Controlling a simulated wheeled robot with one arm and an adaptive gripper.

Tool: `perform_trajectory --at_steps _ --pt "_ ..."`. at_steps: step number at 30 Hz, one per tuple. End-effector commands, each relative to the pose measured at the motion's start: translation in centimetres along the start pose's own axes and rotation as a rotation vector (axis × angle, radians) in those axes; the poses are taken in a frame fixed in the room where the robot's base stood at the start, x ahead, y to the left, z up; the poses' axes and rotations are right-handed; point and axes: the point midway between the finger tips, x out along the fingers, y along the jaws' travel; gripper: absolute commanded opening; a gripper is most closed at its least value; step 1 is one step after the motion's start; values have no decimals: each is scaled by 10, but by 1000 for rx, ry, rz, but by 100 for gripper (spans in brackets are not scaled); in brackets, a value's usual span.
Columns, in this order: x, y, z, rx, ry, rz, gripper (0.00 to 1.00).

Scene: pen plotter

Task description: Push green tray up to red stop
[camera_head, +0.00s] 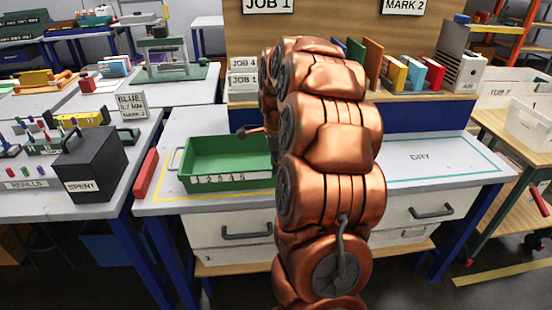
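The green tray (222,153) sits on the white table left of my arm, inside a yellow outline. It has a grey handle on its left side and a numbered strip along its front. My arm hides its right end. The red stop (146,174) is a bar at the table's left edge, with a gap between it and the tray's handle. A thin copper piece with a dark tip, seemingly part of my gripper (248,131), shows above the tray's back edge. The rest of the gripper is hidden behind my arm, and contact with the tray cannot be told.
The table right of my arm is bare, with a teal outline marked DRY (420,157). A shelf with colored books (395,72) stands behind. A black SPENT box (90,165) is on the left table, across a gap. Drawers (232,232) sit under the tabletop.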

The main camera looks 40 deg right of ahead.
Motion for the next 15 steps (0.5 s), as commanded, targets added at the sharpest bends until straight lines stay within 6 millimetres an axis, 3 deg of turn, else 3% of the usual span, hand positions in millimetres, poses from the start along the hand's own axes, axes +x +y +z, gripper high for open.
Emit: perform_trajectory --at_steps 9,15 --pt "43 1 0 -1 -1 4 33" --pt "60 1 0 0 -1 3 33"
